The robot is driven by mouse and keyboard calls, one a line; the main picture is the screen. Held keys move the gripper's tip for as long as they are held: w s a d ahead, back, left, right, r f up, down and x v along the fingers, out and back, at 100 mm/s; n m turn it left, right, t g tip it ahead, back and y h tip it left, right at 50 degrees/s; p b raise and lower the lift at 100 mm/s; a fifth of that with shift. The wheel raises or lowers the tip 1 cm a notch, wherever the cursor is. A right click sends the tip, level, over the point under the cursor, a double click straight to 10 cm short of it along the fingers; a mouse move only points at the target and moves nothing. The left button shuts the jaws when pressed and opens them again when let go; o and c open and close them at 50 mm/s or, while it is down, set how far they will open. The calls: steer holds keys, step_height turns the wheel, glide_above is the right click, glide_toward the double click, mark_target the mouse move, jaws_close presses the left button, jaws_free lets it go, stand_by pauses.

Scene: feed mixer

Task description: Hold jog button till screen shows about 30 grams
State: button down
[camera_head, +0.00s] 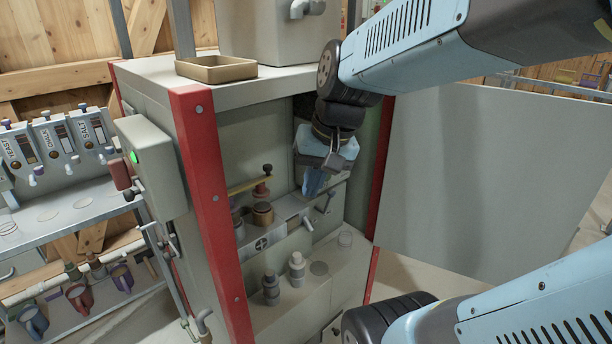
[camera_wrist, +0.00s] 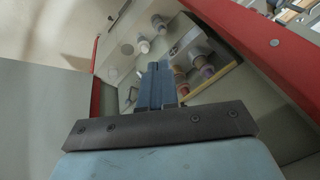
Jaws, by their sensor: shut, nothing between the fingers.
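My gripper (camera_head: 316,184) is shut and empty, reaching into the open front of the grey machine cabinet (camera_head: 208,270). In the wrist view the blue-grey fingers (camera_wrist: 157,75) are together and point down into the cabinet, above its shelf with the fittings. I cannot make out a jog button or a screen with a gram reading in either view. A grey control box (camera_head: 150,165) with a lit green lamp (camera_head: 133,157) is on the cabinet's left side. My arm hides part of the cabinet's interior.
Red posts (camera_head: 212,190) frame the opening. The open door panel (camera_head: 480,170) stands at right. A tan tray (camera_head: 216,69) sits on top.

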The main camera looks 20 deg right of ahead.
steer(key=w+d+f+m+t+y, duration=0.2)
steer(key=w+d+f+m+y, duration=0.3)
steer(key=w+f+m+y, duration=0.65)
steer(key=w+d+f+m+t+h, duration=0.3)
steer(key=d+f+m+t, duration=0.2)
steer(key=d+m, duration=0.4)
steer(key=w+d+f+m+t+h, duration=0.3)
steer(key=d+f+m+t, duration=0.3)
steer(key=d, duration=0.7)
steer(key=m+t+h, duration=0.1)
steer(key=m, duration=0.1)
steer(key=shift+w+m, duration=0.35)
steer(key=shift+w, duration=0.05)
steer(key=shift+w+a, duration=0.1)
